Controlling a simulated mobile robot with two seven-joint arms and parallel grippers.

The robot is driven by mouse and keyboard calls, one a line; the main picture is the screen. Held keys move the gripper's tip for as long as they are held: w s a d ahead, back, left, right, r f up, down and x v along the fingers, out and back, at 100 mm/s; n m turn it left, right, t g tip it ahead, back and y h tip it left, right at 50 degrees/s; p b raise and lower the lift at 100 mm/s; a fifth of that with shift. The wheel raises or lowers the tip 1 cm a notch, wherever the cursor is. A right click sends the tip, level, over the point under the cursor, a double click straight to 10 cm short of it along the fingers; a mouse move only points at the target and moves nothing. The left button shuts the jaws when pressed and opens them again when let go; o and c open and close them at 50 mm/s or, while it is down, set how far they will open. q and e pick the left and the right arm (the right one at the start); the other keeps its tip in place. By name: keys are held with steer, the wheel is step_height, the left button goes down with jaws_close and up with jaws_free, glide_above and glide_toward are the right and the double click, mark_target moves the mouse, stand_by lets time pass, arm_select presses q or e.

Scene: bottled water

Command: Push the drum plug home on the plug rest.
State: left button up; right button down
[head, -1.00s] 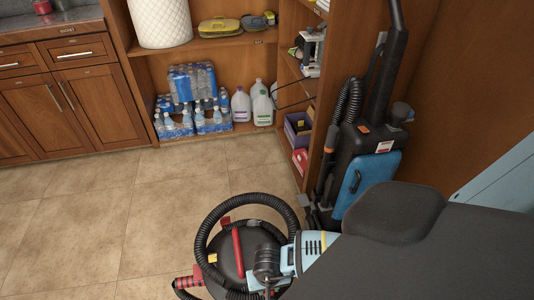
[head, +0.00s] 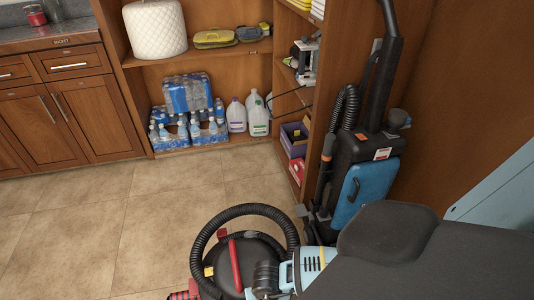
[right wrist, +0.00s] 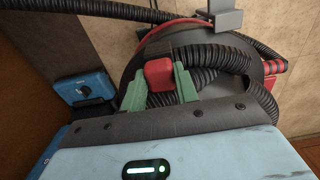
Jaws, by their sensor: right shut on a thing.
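In the right wrist view my right gripper (right wrist: 158,82) has its green fingers shut on a red block (right wrist: 159,73), which looks like the drum plug. It is above a black drum vacuum (right wrist: 128,65) with a ribbed hose. A grey bracket (right wrist: 226,18) stands just beyond the fingers; I cannot tell whether it is the plug rest. The red block looks apart from the bracket in the picture. In the head view the drum vacuum (head: 262,252) is at the bottom centre, partly covered by my right arm, and the fingertips cannot be made out. My left gripper is not in view.
An upright vacuum with a blue panel (head: 353,192) leans by the shelf side. Water packs (head: 188,95) and white jugs (head: 237,115) stand on the low shelf. Wooden cabinets (head: 75,110) are at left. The tiled floor (head: 110,225) left of the drum is clear.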

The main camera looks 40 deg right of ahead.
stand_by(0.3)
steer(key=shift+f, duration=0.2)
stand_by(0.5)
steer(key=shift+f+b, duration=0.25)
steer(key=shift+b, duration=0.15)
steer(key=c, duration=1)
jaws_free()
